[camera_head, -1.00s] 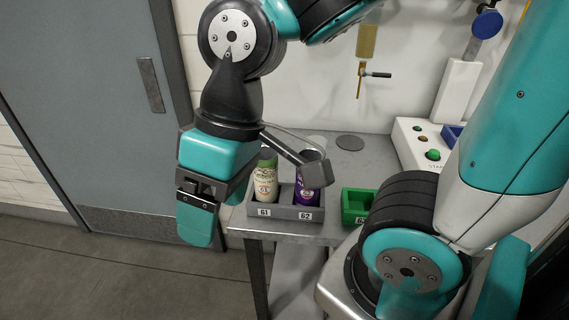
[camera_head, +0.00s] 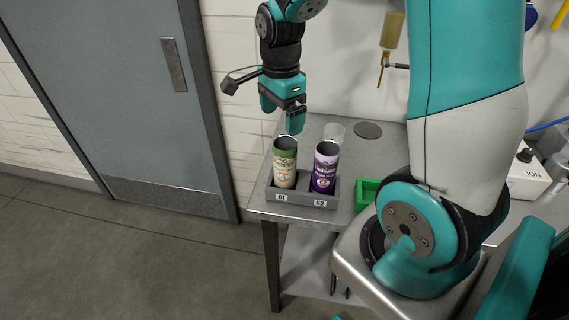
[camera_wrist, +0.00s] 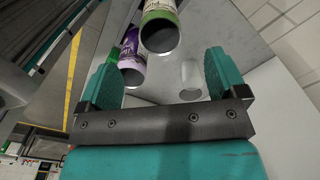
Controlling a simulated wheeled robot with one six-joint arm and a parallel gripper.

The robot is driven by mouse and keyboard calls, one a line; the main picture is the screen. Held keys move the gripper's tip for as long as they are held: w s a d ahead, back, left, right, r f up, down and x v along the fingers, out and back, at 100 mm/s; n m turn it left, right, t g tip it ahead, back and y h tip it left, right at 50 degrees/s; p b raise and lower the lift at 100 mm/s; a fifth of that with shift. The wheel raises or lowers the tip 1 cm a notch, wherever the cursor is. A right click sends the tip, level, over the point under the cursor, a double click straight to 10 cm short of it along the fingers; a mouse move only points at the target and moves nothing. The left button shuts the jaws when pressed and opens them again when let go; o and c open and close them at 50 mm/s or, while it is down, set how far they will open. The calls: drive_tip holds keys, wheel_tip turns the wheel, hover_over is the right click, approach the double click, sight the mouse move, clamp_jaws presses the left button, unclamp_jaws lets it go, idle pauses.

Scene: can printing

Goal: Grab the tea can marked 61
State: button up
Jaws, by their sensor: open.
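The tea can marked 61 (camera_head: 285,164) is cream with a green top band and an open dark top. It stands upright in the left slot of a grey holder (camera_head: 300,198), above the 61 label. My gripper (camera_head: 287,121) is above and behind this can in the head view, apart from it. In the wrist view my gripper (camera_wrist: 165,80) is open, its two teal fingers spread with nothing held. The 61 can (camera_wrist: 160,28) shows beyond the fingers, between them, with its lower part cut off by the frame edge.
A purple can (camera_head: 325,168) stands in the 62 slot, close beside the first; it also shows in the wrist view (camera_wrist: 131,58). A clear cup (camera_head: 334,132) and a dark disc (camera_head: 367,130) are behind. A green holder (camera_head: 366,190) is right. The table's left edge is near.

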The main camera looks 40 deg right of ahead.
sight(282, 144)
wheel_tip(282, 144, down, 6)
drive_tip(key=shift+p, duration=0.35)
drive_tip(key=shift+s+d+f+p, duration=0.15)
drive_tip(key=shift+f+p, duration=0.7)
drive_tip(key=shift+f, duration=1.75)
drive_tip(key=c, duration=1)
